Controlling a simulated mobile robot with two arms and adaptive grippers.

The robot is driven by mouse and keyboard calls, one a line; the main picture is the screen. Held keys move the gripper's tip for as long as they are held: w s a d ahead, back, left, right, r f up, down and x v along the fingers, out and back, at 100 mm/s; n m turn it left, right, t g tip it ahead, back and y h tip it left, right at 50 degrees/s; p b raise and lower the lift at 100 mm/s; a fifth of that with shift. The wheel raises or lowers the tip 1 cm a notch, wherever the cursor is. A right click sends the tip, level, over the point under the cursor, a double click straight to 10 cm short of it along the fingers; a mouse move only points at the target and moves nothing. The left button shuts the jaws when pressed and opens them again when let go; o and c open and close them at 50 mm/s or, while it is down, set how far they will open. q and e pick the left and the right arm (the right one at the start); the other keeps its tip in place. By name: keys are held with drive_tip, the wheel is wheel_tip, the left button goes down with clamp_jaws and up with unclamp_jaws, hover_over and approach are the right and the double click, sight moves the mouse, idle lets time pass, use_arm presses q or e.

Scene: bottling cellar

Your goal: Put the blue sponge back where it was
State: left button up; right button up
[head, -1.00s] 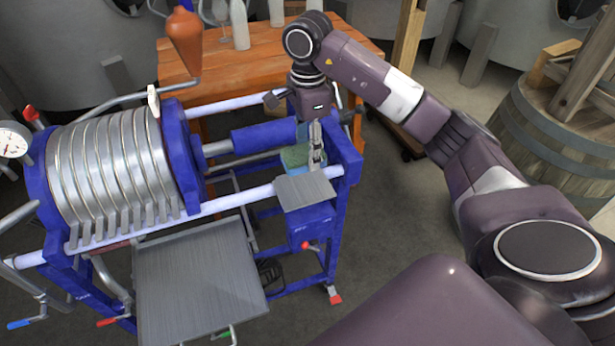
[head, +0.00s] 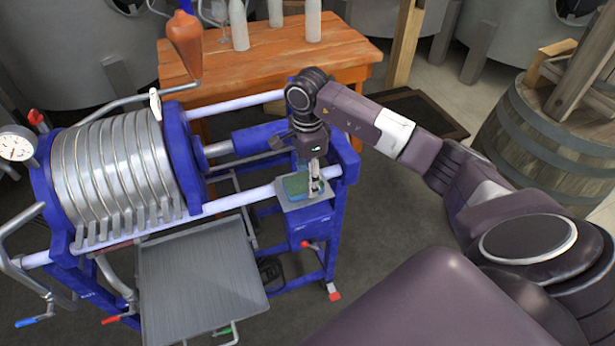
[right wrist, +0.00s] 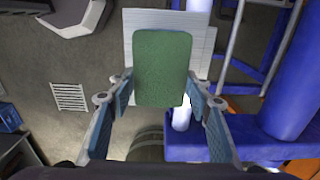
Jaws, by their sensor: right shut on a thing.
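The sponge (head: 296,184) has a green face and looks bluish along its edge in the head view. My right gripper (head: 314,184) is shut on it. In the right wrist view the green face of the sponge (right wrist: 162,62) shows between the fingers of my right gripper (right wrist: 160,92). The sponge is over the small grey plate (head: 309,203) at the right end of the blue filter press; the plate (right wrist: 203,38) shows behind it in the wrist view. I cannot tell whether the sponge touches the plate. My left gripper is not in view.
The blue press frame (head: 346,165) and its white rails (head: 240,201) surround the plate closely. A large grey tray (head: 200,285) lies in front. A wooden table (head: 285,55) with bottles stands behind, and a barrel (head: 545,130) stands at the right.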

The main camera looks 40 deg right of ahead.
drive_tip(key=o, duration=1)
drive_tip(key=shift+f, duration=0.15)
drive_tip(key=shift+r+p, duration=0.3)
drive_tip(key=shift+r+b, duration=1.7)
drive_tip(key=shift+r, duration=4.2)
